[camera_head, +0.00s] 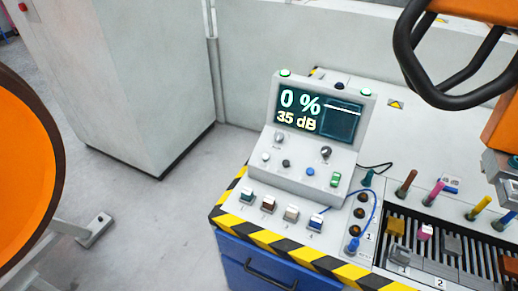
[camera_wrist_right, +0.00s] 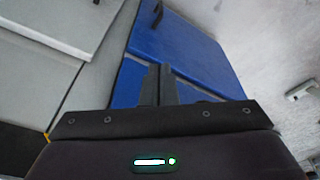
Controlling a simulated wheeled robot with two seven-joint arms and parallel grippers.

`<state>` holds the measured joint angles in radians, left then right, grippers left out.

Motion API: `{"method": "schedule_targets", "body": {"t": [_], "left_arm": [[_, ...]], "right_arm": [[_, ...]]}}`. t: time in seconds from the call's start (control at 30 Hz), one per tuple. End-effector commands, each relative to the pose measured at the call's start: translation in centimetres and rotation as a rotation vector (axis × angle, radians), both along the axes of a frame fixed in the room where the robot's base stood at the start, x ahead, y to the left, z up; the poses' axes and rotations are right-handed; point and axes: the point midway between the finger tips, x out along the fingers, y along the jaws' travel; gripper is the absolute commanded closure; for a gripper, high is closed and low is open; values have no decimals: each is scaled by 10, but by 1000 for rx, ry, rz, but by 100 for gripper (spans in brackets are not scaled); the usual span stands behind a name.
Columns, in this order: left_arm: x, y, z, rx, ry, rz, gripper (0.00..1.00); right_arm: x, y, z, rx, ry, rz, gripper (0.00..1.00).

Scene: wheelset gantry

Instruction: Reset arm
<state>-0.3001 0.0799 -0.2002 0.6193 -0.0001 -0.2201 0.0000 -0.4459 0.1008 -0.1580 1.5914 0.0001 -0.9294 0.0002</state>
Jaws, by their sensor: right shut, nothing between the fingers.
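My right gripper (camera_wrist_right: 159,70) shows in the right wrist view with its two dark fingers together and nothing between them. Blue cabinet panels (camera_wrist_right: 180,45) lie beyond the fingertips; I cannot tell the exact gap. In the head view I see neither gripper's fingers. A control console (camera_head: 310,140) stands on the bench there, its screen (camera_head: 318,115) reading "0 %" and "35 dB".
The bench has a yellow-black striped edge (camera_head: 285,247) and blue drawers (camera_head: 265,272). Coloured probes and blocks sit by a slotted rack (camera_head: 440,250). Black bars (camera_head: 440,85) hang at upper right. An orange disc (camera_head: 20,165) stands left. Grey floor (camera_head: 150,220) between is mostly clear.

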Motion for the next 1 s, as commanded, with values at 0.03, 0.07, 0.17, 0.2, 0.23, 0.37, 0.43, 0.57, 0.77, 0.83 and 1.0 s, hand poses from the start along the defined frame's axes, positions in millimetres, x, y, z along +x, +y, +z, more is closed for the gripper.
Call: {"method": "schedule_targets", "body": {"t": [0.03, 0.07, 0.17, 0.2, 0.23, 0.37, 0.43, 0.57, 0.77, 0.83, 1.0], "left_arm": [[0, 0, -4, 0, 0, 0, 64], [0, 0, -5, 0, 0, 0, 64], [0, 0, -8, 0, 0, 0, 64], [0, 0, -9, 0, 0, 0, 64], [0, 0, -10, 0, 0, 0, 64], [0, 0, -14, 0, 0, 0, 64], [0, 0, -15, 0, -1, 0, 64], [0, 0, -16, 0, -1, 0, 64], [1, 0, -16, 0, -1, 0, 64], [1, 0, -16, 0, -1, 0, 64], [1, 0, -16, 0, -1, 0, 64]], "right_arm": [[-15, -2, -34, -4, 21, 3, 100], [-24, -4, -51, -4, 28, 4, 100], [-60, -9, -104, -7, 52, 10, 100], [-76, -12, -124, -8, 61, 12, 100], [-88, -14, -137, -9, 68, 14, 100], [-140, -24, -180, -12, 91, 19, 100], [-163, -28, -194, -15, 101, 22, 100], [-192, -34, -208, -16, 110, 25, 100], [-203, -36, -212, -17, 112, 27, 100], [-203, -36, -212, -17, 113, 27, 100], [-203, -36, -212, -17, 113, 27, 100]]}}
